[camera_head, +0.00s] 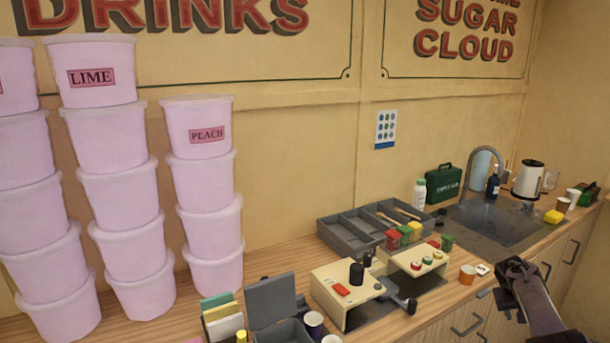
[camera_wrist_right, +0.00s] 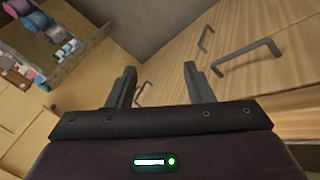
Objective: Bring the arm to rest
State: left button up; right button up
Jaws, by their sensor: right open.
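My right gripper (camera_head: 516,283) is at the lower right of the head view, in front of the wooden counter's front edge. The right wrist view shows its two fingers (camera_wrist_right: 158,86) apart with nothing between them. Beyond the fingers are wooden cabinet fronts with dark handles (camera_wrist_right: 247,56). My left gripper is in neither view.
Stacked pink tubs (camera_head: 120,200) stand at the left. A sink (camera_head: 495,222) is at the right. Space before the cabinets looks free.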

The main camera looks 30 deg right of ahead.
jog(key=s+a+f+n+t+h, duration=0.2)
jog(key=s+f+n+t+h, duration=0.1)
jog(key=s+f+n, duration=1.45)
jog(key=s+a+f+m+y, duration=0.2)
jog(key=s+a+f, duration=0.2)
jog(key=a+f, duration=0.7)
jog(key=s+a+f+m+y, duration=0.2)
jog(key=s+a+f+m, duration=0.15)
jog(key=a+f, duration=0.75)
jog(key=s+a+f+m+g+y, duration=0.1)
jog(key=a+f+y, duration=0.2)
jog(key=a, duration=1.6)
jog(key=s+a+f+y, duration=0.2)
jog(key=a+f, duration=0.1)
jog(key=a, duration=1.5)
notch_tip(320, 180, down, 5)
jog(key=b, duration=0.5)
jog(key=shift+w+a+f, duration=0.1)
